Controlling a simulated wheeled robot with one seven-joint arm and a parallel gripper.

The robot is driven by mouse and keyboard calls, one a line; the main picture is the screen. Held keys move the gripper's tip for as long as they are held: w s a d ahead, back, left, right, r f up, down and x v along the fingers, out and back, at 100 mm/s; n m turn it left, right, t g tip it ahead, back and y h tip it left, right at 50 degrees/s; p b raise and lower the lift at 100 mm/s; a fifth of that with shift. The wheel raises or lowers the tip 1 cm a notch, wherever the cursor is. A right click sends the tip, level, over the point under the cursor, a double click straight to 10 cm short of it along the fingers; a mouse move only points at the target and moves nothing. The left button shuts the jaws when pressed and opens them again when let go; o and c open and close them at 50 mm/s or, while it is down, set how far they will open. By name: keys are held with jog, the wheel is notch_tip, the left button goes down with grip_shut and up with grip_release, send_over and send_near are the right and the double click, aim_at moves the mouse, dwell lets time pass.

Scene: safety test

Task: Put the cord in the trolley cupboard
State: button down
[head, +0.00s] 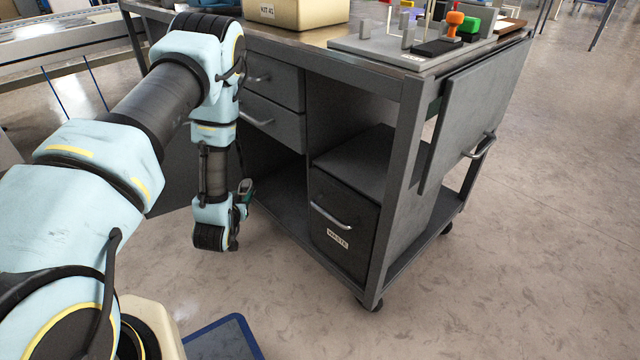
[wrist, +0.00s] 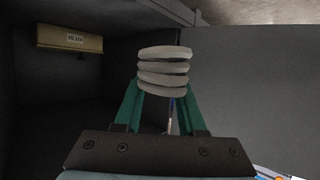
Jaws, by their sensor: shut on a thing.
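My gripper (wrist: 162,88) has green fingers shut on a pale grey coiled cord (wrist: 163,53), seen as a stack of loops in the wrist view. The dark trolley cupboard (wrist: 60,85) lies ahead and to the left in the wrist view. A flat grey panel, seemingly its open door (wrist: 255,85), fills the right side. The cord appears at or near the opening; its exact depth is unclear.
A yellowish labelled box (wrist: 70,38) is inside the cupboard at upper left. Two drawers (head: 270,85) sit above the cupboard. A WASTE bin (head: 342,220) stands right of it. The trolley top holds a KIT box (head: 295,12) and a board with stamps (head: 400,50).

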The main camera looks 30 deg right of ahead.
jog(key=w+d+b, duration=0.2)
jog(key=d, duration=0.7)
jog(key=w+d+b, duration=0.2)
jog(key=d+b, duration=0.1)
jog(key=d, duration=0.6)
jog(key=f+b, duration=0.1)
jog(key=f, duration=0.1)
jog(key=f+b, duration=0.1)
jog(key=f, duration=0.1)
jog(key=f+b, duration=0.1)
jog(key=f, duration=0.1)
jog(key=shift+s+d+f, duration=0.2)
jog(key=shift+d, duration=0.2)
jog(key=shift+d+f+b, duration=0.15)
jog(key=shift+f+b, duration=0.25)
jog(key=shift+b, duration=0.05)
jog(key=shift+d+r, duration=0.1)
jog(key=shift+r, duration=0.05)
jog(key=shift+f, duration=0.45)
jog(key=shift+f+b, duration=0.2)
jog(key=shift+b, duration=0.1)
